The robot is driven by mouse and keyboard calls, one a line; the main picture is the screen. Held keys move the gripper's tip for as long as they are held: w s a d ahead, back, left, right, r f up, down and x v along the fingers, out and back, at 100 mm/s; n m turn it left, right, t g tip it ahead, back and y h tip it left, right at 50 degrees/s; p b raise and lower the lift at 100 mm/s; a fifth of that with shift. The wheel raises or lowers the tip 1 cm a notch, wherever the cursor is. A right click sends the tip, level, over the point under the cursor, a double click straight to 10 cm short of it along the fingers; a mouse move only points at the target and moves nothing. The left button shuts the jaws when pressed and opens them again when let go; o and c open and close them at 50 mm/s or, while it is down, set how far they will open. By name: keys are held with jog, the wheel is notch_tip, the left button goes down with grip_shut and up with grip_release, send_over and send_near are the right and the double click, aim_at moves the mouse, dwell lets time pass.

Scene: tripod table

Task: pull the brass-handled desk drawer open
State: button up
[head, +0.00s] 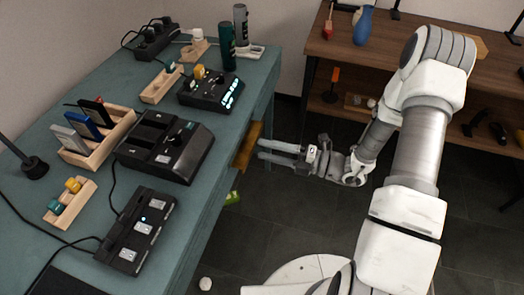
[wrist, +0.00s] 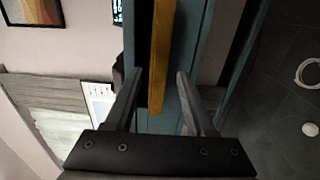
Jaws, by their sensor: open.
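The teal desk (head: 190,185) stands on the left. Its brass handle (head: 247,146) is a long golden bar sticking out past the desk's right edge. My gripper (head: 262,149) points left at the handle from the right, fingers open and their tips close to it. In the wrist view the brass handle (wrist: 161,55) runs lengthwise between the two open fingers of my gripper (wrist: 160,75), with a gap on each side. Teal drawer front (wrist: 190,60) shows behind it. The desk top hides most of the drawer in the head view, and I see no clear opening.
The desk top carries black devices (head: 165,145), wooden holders (head: 98,135) and a dark green bottle (head: 228,46). A brown shelf table (head: 400,60) stands at the back right. A green item (head: 232,198) lies below the desk edge. Dark floor (head: 240,240) is open between desk and arm.

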jog(key=shift+x, duration=0.95)
jog(key=shift+c, duration=0.2)
grip_shut()
jog(key=shift+s+d+f, duration=0.1)
jog(key=shift+f, duration=0.05)
dwell(0.5)
